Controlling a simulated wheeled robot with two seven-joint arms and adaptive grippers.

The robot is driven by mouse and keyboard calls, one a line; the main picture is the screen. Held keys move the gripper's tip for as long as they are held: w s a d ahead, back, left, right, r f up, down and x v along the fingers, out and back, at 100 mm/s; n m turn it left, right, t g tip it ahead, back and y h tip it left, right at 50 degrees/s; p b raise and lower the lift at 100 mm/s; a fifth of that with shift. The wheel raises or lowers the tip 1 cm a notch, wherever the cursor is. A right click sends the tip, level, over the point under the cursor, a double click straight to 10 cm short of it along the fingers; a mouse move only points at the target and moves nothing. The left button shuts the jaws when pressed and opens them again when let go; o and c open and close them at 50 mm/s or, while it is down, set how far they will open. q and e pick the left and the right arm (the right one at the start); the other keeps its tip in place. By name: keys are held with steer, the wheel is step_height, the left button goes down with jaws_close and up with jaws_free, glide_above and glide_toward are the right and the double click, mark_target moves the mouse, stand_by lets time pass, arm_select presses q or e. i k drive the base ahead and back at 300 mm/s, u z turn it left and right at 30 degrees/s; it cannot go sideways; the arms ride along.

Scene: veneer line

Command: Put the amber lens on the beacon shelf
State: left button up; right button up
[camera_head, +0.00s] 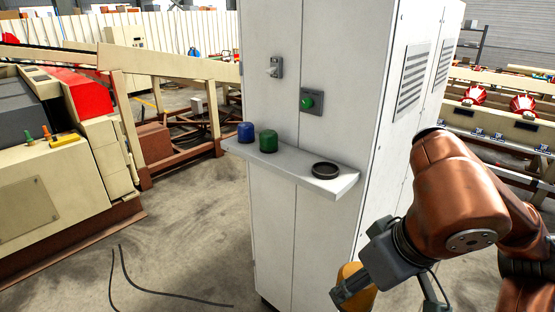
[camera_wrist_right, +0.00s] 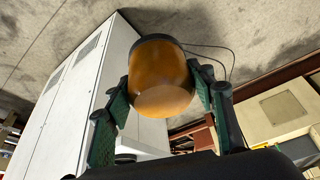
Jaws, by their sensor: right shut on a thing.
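The beacon shelf (camera_head: 285,165) is a white ledge on the front of a white cabinet. A blue lens (camera_head: 245,132) and a green lens (camera_head: 268,141) stand at its left part, and a dark round ring (camera_head: 325,170) lies near its right end. My right gripper (camera_head: 355,287) is below and to the right of the shelf in the head view. It is shut on the amber lens (camera_head: 352,274), which also shows between the fingers in the right wrist view (camera_wrist_right: 160,75). The lens is partly hidden by the gripper in the head view. My left gripper is not in view.
The white cabinet (camera_head: 270,230) stands behind and below the shelf, with a green button (camera_head: 307,102) and a switch (camera_head: 274,67) above it. A beige machine (camera_head: 50,190) stands to the left. The floor between them is open, with dark cables (camera_head: 170,292) on it.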

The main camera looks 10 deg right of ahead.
mark_target(296, 160)
steer(key=u, duration=0.45)
steer(key=i, duration=0.45)
steer(key=u, duration=0.4)
